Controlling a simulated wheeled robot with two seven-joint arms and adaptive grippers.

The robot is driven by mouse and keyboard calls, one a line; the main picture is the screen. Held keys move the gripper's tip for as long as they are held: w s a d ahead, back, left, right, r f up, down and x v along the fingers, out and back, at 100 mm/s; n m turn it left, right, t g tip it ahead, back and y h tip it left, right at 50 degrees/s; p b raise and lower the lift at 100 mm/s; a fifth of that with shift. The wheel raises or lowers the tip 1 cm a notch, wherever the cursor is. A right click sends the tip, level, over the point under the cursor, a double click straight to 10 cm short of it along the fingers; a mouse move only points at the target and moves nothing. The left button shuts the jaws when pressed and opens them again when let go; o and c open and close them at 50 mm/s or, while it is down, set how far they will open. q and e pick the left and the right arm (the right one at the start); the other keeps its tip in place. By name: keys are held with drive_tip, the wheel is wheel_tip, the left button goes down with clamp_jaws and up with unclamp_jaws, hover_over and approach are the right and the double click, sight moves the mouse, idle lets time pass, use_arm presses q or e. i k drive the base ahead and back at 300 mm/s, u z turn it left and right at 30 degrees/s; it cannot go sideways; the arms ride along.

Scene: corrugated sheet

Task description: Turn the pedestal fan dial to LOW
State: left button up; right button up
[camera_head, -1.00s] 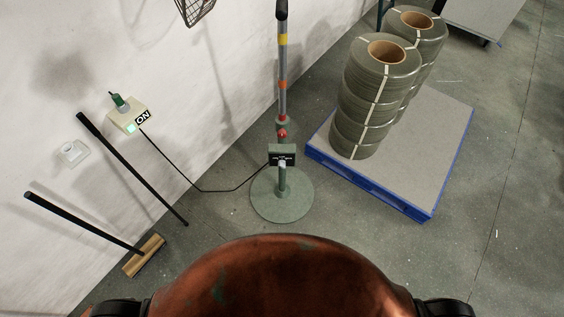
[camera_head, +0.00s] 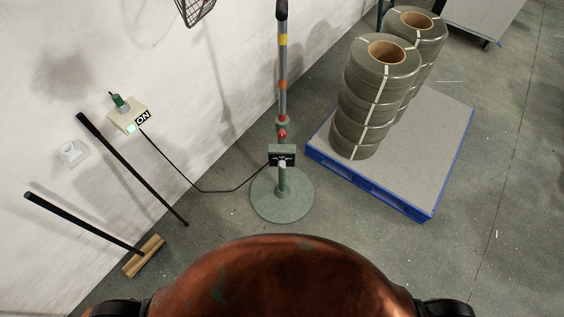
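The pedestal fan (camera_head: 283,90) stands upright ahead of me, with a grey pole banded in yellow and red. Its round green base (camera_head: 283,205) rests on the floor. A control box (camera_head: 282,155) with a dark face sits low on the pole. A small pale dial (camera_head: 282,163) shows at the lower part of this box; its setting is too small to read. Neither of my grippers is in view.
A blue-edged pallet (camera_head: 440,150) with stacked strapped coils (camera_head: 375,100) stands right of the fan. A black cord runs from the fan to a wall switch box (camera_head: 129,117) marked ON. A broom (camera_head: 143,257) and a dark pole (camera_head: 130,167) lean at left. Floor before the base is clear.

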sight(281, 164)
drive_tip(key=u, duration=0.75)
drive_tip(key=k, duration=1.1)
drive_tip(key=u, duration=1.65)
drive_tip(key=i, duration=0.8)
drive_tip(key=z, duration=1)
drive_tip(key=i, duration=0.8)
drive_tip(key=z, duration=0.95)
